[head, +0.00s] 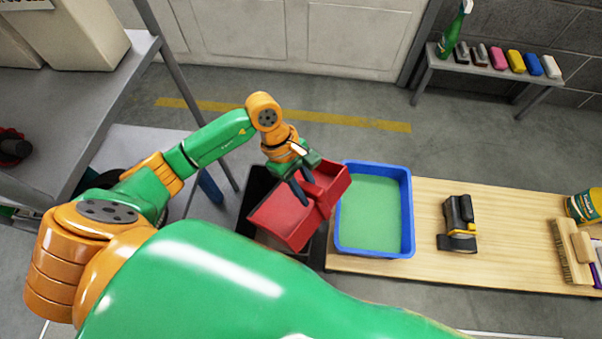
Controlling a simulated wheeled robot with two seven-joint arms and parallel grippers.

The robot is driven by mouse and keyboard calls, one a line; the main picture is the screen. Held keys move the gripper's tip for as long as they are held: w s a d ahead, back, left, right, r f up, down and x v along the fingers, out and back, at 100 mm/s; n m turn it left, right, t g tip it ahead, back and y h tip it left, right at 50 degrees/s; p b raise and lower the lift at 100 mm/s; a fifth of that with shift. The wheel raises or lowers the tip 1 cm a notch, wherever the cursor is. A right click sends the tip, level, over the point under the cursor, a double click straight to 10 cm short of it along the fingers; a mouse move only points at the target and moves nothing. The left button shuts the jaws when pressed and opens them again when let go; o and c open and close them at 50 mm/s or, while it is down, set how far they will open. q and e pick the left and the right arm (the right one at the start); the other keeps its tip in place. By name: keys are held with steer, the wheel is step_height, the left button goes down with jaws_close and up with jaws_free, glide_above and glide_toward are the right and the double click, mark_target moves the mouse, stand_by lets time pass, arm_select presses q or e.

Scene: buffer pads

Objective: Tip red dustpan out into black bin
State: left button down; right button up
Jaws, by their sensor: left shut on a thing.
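The red dustpan (283,221) is in the middle of the head view, with its broad tray toward the lower left. My left gripper (304,186) is shut on it near its upper right part. The black bin (256,189) stands on the floor below and behind the dustpan, left of the wooden table. The dustpan is above the bin's opening and hides most of it. The dustpan looks tilted, but I cannot tell how steeply. No contents are clearly visible in it. My right gripper is not in view.
A blue tray (406,212) with a green inside sits at the left end of the wooden table (505,234), close beside the dustpan. A black and yellow tool (458,224), a brush (572,252) and a yellow tub (584,206) are farther right. A grey shelf (98,95) stands at left.

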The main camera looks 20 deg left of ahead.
mark_target(326, 208)
arm_select(q)
steer(key=d+y, duration=0.1)
steer(key=d+f+y, duration=0.1)
steer(key=s+d+y, duration=0.1)
steer(key=d, duration=0.1)
steer(key=shift+d+f+t+y, duration=0.1)
steer(key=shift+f+t+y, duration=0.2)
steer(key=shift+f+t, duration=0.1)
steer(key=shift+s+d+f+y, duration=0.1)
steer(key=shift+d+f+y, duration=0.3)
steer(key=shift+y, duration=0.2)
steer(key=shift+d, duration=0.1)
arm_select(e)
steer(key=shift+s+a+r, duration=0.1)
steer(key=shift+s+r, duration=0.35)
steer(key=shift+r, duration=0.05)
